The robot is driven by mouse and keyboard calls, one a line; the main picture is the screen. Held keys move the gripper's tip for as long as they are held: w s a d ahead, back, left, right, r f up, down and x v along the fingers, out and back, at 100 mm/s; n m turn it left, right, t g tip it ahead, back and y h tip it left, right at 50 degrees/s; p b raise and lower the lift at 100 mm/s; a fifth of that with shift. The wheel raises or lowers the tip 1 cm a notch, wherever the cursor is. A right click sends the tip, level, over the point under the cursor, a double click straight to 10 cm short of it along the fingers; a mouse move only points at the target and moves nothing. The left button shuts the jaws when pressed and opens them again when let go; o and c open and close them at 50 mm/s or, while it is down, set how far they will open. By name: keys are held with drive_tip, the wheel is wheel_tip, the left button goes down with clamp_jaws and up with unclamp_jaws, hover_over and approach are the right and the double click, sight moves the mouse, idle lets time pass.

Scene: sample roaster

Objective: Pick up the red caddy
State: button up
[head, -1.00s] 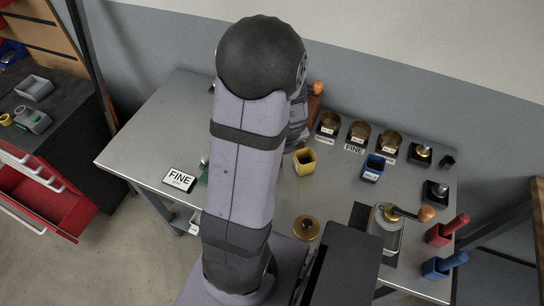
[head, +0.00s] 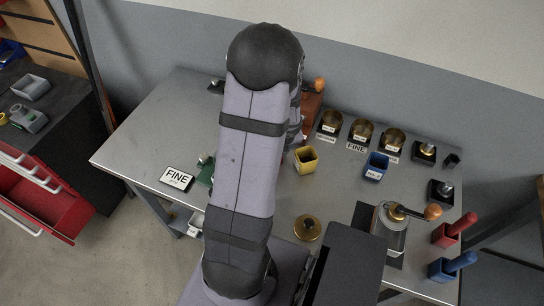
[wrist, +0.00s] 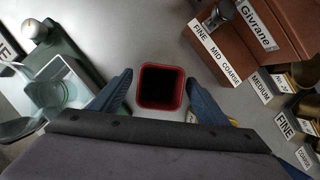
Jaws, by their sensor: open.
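The red caddy (wrist: 161,87) is a small, square, open-topped box standing upright on the table, its inside dark. It is in the middle of the wrist view. My gripper (wrist: 160,79) is open, with one blue-grey finger on each side of the caddy, and nothing is held. Gaps show between the fingers and the caddy walls; the height of the fingertips above it is hard to tell. In the head view my arm hides the caddy and the gripper.
A yellow caddy (head: 306,161) and a blue caddy (head: 376,167) stand to the right of my arm. A brown box (wrist: 240,38) marked Givrane and a green device (wrist: 60,65) flank the red caddy. Labelled brass cups (head: 362,132) line the back.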

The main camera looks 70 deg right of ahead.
drive_tip(key=c, duration=1.2)
drive_tip(key=shift+c, duration=0.2)
drive_tip(key=shift+r, duration=0.1)
wheel_tip(320, 180, up, 10)
drive_tip(key=p, duration=0.7)
